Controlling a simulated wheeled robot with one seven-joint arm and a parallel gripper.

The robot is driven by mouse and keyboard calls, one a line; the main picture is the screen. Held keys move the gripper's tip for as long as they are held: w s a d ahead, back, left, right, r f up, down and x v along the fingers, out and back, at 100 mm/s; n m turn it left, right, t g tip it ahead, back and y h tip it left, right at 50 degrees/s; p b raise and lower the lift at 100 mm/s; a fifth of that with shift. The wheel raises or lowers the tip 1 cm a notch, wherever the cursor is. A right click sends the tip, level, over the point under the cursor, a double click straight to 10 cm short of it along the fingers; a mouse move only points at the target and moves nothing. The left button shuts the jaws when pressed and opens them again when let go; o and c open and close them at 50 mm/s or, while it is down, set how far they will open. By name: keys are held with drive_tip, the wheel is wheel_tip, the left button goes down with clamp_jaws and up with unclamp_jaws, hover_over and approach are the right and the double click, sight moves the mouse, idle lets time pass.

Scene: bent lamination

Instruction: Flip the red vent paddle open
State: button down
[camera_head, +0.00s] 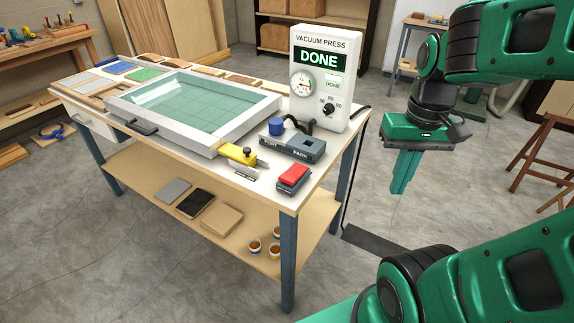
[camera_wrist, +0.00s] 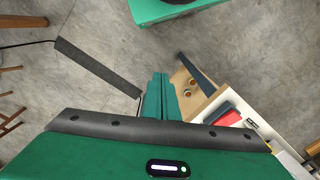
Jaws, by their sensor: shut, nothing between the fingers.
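The red vent paddle (camera_head: 293,174) sits on a small dark block near the front right corner of the workbench top. It looks slightly tilted; I cannot tell whether it is open or shut. It also shows in the wrist view (camera_wrist: 222,109), right of the fingers. My gripper (camera_head: 400,190) hangs in the air off the right side of the bench, pointing down, shut and empty, well apart from the paddle. In the wrist view its green fingers (camera_wrist: 160,80) are together. The vacuum press box (camera_head: 325,70) stands behind the paddle, its display reading DONE.
A framed press bed with a glassy lid (camera_head: 190,105) fills the left of the bench top. A yellow tool (camera_head: 240,154) and a grey block marked PARK (camera_head: 292,145) with a blue knob lie beside the paddle.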

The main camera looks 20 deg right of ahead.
drive_tip(key=w+a+r+n, duration=0.2)
drive_tip(key=w+a+n, duration=0.1)
drive_tip(key=w, duration=0.4)
drive_tip(key=w+a+r+n, duration=0.3)
drive_tip(key=w, duration=0.3)
drive_tip(key=r+n+g+y, duration=0.1)
drive_tip(key=r+n, duration=0.1)
drive_tip(key=n, duration=0.4)
hover_over(287, 177)
drive_tip(key=w+d, duration=0.1)
drive_tip(key=d, duration=0.1)
drive_tip(key=shift+w, duration=0.2)
drive_tip(key=shift+f, duration=0.2)
drive_tip(key=f, duration=0.4)
drive_tip(key=a+f, duration=0.1)
drive_tip(key=f, duration=0.4)
drive_tip(key=s+f, duration=0.1)
drive_tip(key=f, duration=0.3)
drive_tip(key=shift+a+f, duration=0.25)
drive_tip(key=shift+f, duration=0.05)
